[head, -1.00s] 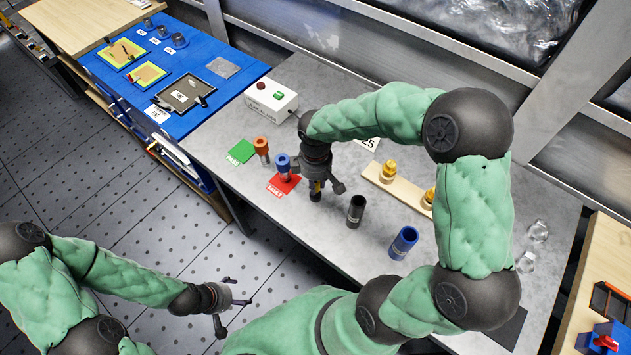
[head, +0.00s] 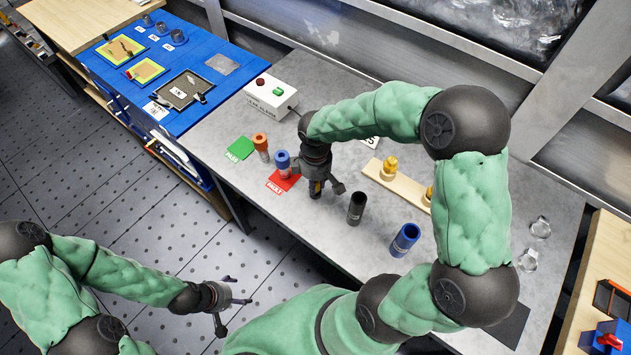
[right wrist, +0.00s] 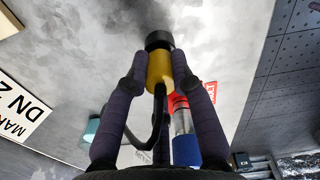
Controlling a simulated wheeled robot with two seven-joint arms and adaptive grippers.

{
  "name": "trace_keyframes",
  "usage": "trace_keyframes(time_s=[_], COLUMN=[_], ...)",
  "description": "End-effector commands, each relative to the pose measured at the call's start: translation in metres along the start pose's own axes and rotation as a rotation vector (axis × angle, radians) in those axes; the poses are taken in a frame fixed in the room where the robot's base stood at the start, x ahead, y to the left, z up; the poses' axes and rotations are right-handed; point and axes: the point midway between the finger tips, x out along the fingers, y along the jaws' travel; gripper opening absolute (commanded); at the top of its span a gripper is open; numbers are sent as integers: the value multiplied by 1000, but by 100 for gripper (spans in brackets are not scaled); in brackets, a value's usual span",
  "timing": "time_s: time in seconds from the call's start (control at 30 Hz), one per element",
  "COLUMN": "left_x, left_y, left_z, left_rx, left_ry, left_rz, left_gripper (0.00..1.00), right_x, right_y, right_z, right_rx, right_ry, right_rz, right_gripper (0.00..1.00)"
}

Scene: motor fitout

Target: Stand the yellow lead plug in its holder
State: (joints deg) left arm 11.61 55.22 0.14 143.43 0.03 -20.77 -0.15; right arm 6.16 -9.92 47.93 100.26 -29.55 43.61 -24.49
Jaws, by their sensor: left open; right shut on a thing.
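The yellow lead plug (right wrist: 158,72) has a black end and a dark lead, seen in the right wrist view. My right gripper (right wrist: 163,85) is shut on it, over the grey bench. In the head view the right gripper (head: 326,187) hangs just right of the red fault card, and the plug is mostly hidden by the fingers. A black open-topped cup (head: 356,208) and a blue open-topped cup (head: 404,240) stand upright to the right of this gripper. I cannot tell which one is the holder. My left gripper (head: 234,305) is open and empty, off the bench's front edge.
A blue-topped part (head: 282,161) stands on the red fault card (head: 285,183), close to the right gripper. An orange-topped part (head: 261,142) stands by the green card (head: 239,148). A wooden strip (head: 408,190) carries yellow fittings. A button box (head: 270,98) stands behind.

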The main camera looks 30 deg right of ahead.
Motion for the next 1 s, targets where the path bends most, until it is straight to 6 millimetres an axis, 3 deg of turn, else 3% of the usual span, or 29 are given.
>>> trace_keyframes(time_s=[0.33,0.37,0.43,0.67,0.7,0.8,1.0], left_x=[5,4,4,4,4,4,4], left_y=[-2,-2,-1,-1,-1,-1,-1], left_z=[0,0,0,0,0,0,0], left_rx=[0,0,0,0,0,0,0], left_ry=[0,0,0,0,0,0,0], left_rz=[0,0,0,0,0,0,0], left_gripper=[77,77,77,77,77,77,77], right_x=[7,7,6,6,6,6,6], right_y=[0,0,0,0,0,0,0], right_z=[0,0,0,0,0,0,0], right_rx=[0,0,0,0,0,0,0], right_ry=[0,0,0,0,0,0,0], right_rz=[0,0,0,0,0,0,0], right_gripper=[0,30,50,52,55,76,76])
